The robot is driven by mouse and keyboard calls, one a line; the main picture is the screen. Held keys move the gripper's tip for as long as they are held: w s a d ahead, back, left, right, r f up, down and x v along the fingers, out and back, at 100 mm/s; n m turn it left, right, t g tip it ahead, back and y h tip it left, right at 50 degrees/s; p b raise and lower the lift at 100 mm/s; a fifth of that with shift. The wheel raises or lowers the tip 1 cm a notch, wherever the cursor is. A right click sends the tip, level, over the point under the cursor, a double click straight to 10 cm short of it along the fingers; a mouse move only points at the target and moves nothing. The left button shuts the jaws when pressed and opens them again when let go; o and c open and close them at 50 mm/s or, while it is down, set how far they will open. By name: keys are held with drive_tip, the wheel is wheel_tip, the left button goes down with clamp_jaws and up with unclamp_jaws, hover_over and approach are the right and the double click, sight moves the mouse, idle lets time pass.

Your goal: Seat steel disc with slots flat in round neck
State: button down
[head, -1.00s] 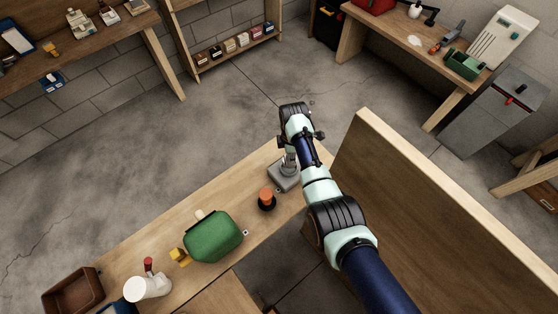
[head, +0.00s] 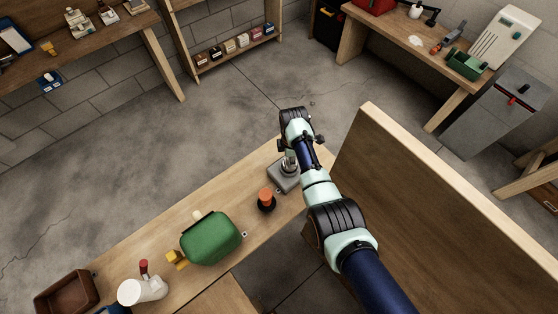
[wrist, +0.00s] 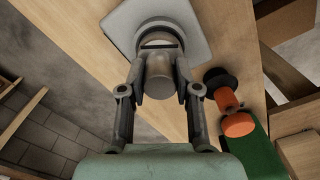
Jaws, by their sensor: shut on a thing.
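My gripper (wrist: 160,72) is shut, with its two fingers on either side of a dull steel-coloured piece (wrist: 160,84), which I take to be the disc; no slots can be made out. Just beyond the fingertips is a round metal rim (wrist: 158,41), apparently the neck, on a pale grey square base (wrist: 196,22). The piece and the rim overlap in the wrist view, so I cannot tell whether the disc lies flat or touches the neck. In the head view the grey base (head: 284,178) stands on the bench beneath my gripper, and my arm hides part of the neck.
An orange-topped black item (head: 266,199) stands close to the base. A green rounded case (head: 211,238), a white container (head: 140,291) and a brown bin (head: 67,291) lie farther left on the bench (head: 160,236). A tall wooden panel (head: 430,220) rises on the right.

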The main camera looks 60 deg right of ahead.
drive_tip(key=shift+f+b, duration=1.15)
drive_tip(key=shift+f, duration=0.25)
idle(1.1)
drive_tip(key=c, duration=0.7)
unclamp_jaws()
drive_tip(key=shift+c, duration=0.2)
wheel_tip(320, 180, up, 12)
drive_tip(key=shift+r, duration=0.1)
